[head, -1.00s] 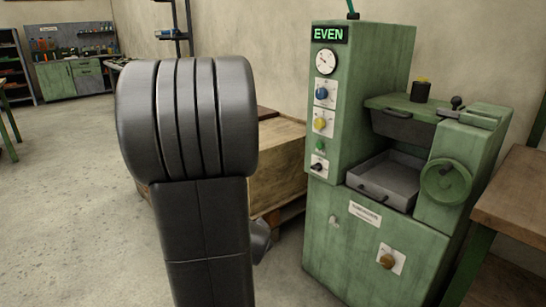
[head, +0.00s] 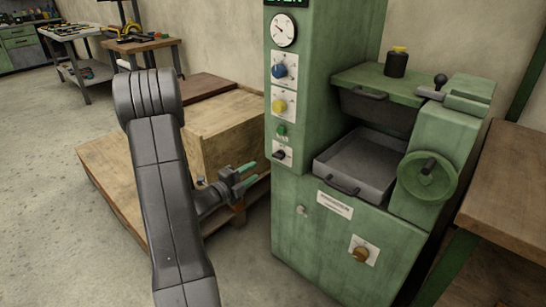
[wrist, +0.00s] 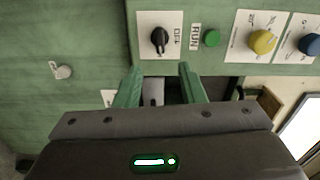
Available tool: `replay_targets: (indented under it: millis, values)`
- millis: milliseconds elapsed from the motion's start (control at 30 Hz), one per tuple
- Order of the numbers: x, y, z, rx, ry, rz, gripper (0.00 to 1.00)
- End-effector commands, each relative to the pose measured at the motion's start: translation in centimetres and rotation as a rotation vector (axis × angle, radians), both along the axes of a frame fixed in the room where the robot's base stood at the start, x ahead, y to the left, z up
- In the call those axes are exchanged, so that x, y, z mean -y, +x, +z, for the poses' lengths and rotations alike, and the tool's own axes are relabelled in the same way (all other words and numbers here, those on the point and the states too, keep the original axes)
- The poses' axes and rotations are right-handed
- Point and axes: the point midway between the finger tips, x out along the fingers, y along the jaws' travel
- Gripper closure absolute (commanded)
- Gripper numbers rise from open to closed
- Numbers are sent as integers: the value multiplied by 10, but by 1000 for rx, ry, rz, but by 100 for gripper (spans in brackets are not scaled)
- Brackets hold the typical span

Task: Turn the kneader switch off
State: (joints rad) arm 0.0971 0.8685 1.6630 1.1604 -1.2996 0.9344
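The green kneader machine (head: 330,240) stands right of centre in the head view. On its front column a black switch (head: 281,155) sits on a white plate below a green light (head: 281,131). In the wrist view the black switch (wrist: 158,38) shows beside small lettering that looks like OFF, and the green light (wrist: 212,38) is beside a RUN label. My gripper (head: 245,174) is open and empty, with green fingers apart, left of the column and slightly lower than the switch. In the wrist view the fingertips (wrist: 160,75) lie just below the switch plate, apparently not touching the switch.
A yellow knob (head: 281,105) and a blue knob (head: 281,71) sit above the switch, and an ochre knob (head: 361,252) is low on the front. A grey tray (head: 352,165) projects to the right. A wooden crate (head: 225,135) on a pallet stands behind my arm.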

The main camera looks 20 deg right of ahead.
Motion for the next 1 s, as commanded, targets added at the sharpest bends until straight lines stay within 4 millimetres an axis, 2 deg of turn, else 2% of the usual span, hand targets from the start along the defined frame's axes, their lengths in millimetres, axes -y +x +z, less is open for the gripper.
replay_targets:
  millis: [300,500,700,1000]
  values:
    - [64,25,-1,1,0,-3,64]
    - [93,38,-1,-1,1,0,64]
    - [106,44,0,-2,0,3,64]
    - [107,45,0,-2,0,3,66]
